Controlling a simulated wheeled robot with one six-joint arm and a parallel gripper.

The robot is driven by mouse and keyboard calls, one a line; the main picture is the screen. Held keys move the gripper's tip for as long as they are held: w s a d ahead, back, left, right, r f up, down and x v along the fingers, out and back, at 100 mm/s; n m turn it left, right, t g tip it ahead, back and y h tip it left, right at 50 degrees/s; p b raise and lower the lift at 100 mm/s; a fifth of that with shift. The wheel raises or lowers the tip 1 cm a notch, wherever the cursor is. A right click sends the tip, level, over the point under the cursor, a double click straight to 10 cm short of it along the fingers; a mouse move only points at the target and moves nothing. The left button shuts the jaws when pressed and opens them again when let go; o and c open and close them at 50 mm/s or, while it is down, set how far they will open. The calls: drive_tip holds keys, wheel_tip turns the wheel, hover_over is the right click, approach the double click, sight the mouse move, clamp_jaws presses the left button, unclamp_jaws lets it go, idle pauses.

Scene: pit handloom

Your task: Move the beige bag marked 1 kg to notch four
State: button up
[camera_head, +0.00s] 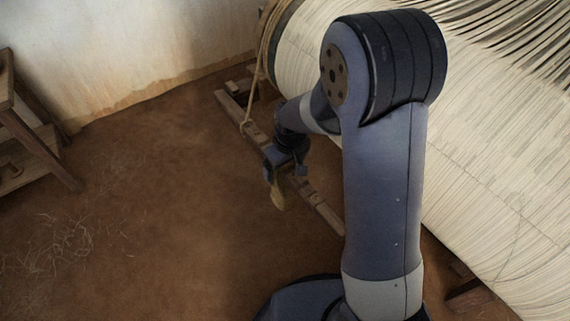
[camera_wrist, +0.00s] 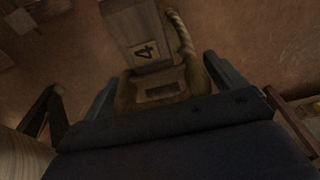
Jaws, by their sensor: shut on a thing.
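My gripper (camera_head: 284,170) is shut on the beige bag (camera_head: 278,194), which hangs below the jaws beside the wooden bar (camera_head: 318,203) in the head view. In the wrist view a beige, rope-like part of the bag (camera_wrist: 126,94) sits between the two fingers of my gripper (camera_wrist: 165,84). Just beyond it is the bar's wooden face with a tag reading 4 (camera_wrist: 145,49). A twisted rope piece (camera_wrist: 180,34) lies along that face's right side. The bag's 1 kg mark is not visible. I cannot tell whether the bag touches the bar.
A large roll of pale warp threads (camera_head: 490,170) fills the right of the head view, partly behind my arm. A rope (camera_head: 263,65) runs down from the roll to the bar's far end. A wooden stand (camera_head: 30,140) is at the left.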

drive_tip(key=o, duration=1.6)
drive_tip(key=shift+o, duration=0.7)
drive_tip(key=shift+f, duration=0.1)
drive_tip(key=r, duration=0.2)
drive_tip(key=r+p, duration=0.1)
drive_tip(key=r, duration=0.2)
drive_tip(key=s+r, duration=0.1)
drive_tip(key=r, duration=0.1)
drive_tip(key=shift+d+r+p, duration=0.3)
drive_tip(key=shift+d+p, duration=0.05)
drive_tip(key=shift+p, duration=0.05)
drive_tip(key=shift+f, duration=0.1)
drive_tip(key=f, duration=0.2)
drive_tip(key=f+b, duration=0.1)
drive_tip(key=f, duration=0.2)
drive_tip(key=w+f+b, duration=0.1)
drive_tip(key=f, duration=0.1)
drive_tip(key=shift+a+f, duration=0.35)
drive_tip(key=shift+r+p, duration=0.4)
drive_tip(key=shift+r, duration=0.3)
